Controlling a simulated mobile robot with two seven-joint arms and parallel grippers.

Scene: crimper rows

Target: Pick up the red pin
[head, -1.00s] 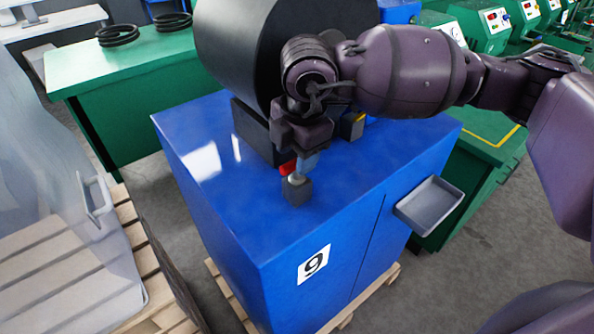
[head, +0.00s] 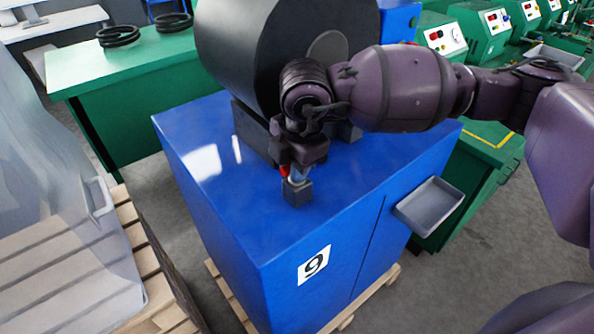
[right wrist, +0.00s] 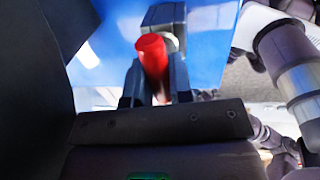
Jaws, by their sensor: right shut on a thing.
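The red pin (right wrist: 151,55) stands between the two fingers of my right gripper (right wrist: 155,85) in the right wrist view. In the head view a small red part of the pin (head: 284,171) shows beside the fingers. My right gripper (head: 293,175) is shut on the pin, just above a small dark grey block (head: 297,192) on the blue cabinet's top. The block also shows behind the pin in the right wrist view (right wrist: 165,14). The pin's lower end is hidden, so I cannot tell whether it touches the block. My left gripper is not in view.
The blue cabinet (head: 235,220) carries a large black cylinder (head: 235,55) close behind my right gripper. A grey tray (head: 430,203) hangs on its right side. A clear bin (head: 60,220) stands on a pallet at left. The cabinet top's front left is clear.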

